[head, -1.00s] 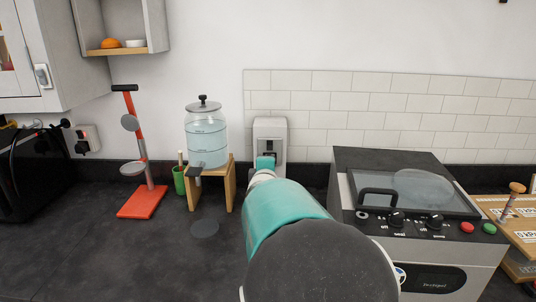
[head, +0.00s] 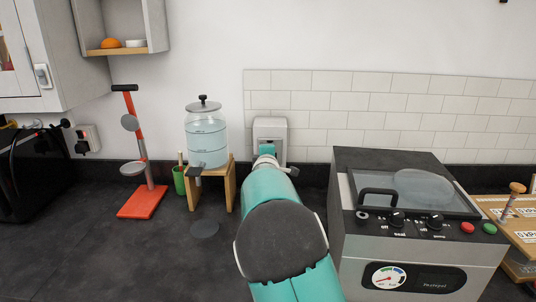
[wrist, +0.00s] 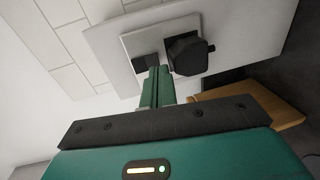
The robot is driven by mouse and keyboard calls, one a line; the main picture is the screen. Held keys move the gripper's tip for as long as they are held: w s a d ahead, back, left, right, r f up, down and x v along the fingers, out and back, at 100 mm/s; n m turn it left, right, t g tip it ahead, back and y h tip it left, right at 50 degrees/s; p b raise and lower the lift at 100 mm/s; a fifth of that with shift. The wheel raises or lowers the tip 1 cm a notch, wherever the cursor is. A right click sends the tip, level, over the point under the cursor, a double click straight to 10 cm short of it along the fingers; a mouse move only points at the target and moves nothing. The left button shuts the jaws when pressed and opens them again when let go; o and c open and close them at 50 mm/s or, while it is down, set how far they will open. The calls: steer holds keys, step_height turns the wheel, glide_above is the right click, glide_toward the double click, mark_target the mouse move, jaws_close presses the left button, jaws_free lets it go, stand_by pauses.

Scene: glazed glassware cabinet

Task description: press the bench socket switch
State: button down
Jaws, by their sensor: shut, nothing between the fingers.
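The bench socket (head: 271,125) is a pale box on the wall behind the bench, between the glass dispenser and the grey machine. In the wrist view its light plate (wrist: 135,41) appears tilted, with a dark switch (wrist: 143,63) beside a black plug (wrist: 188,54). My gripper (wrist: 158,72) is shut and empty, its teal fingertips at the switch's edge and just left of the plug. I cannot tell whether they touch the switch. In the head view my gripper (head: 267,149) covers the lower middle of the socket.
A glass dispenser (head: 207,142) on a wooden stand (head: 229,187) is close on the left. A grey machine (head: 405,195) with knobs stands on the right. A red stand (head: 142,201) is farther left.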

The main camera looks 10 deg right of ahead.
steer(key=shift+w+d, duration=0.1)
steer(key=shift+w, duration=0.4)
steer(key=shift+w+f, duration=0.1)
steer(key=shift+f, duration=0.05)
steer(key=shift+w+d, duration=0.1)
steer(key=shift+f, duration=0.1)
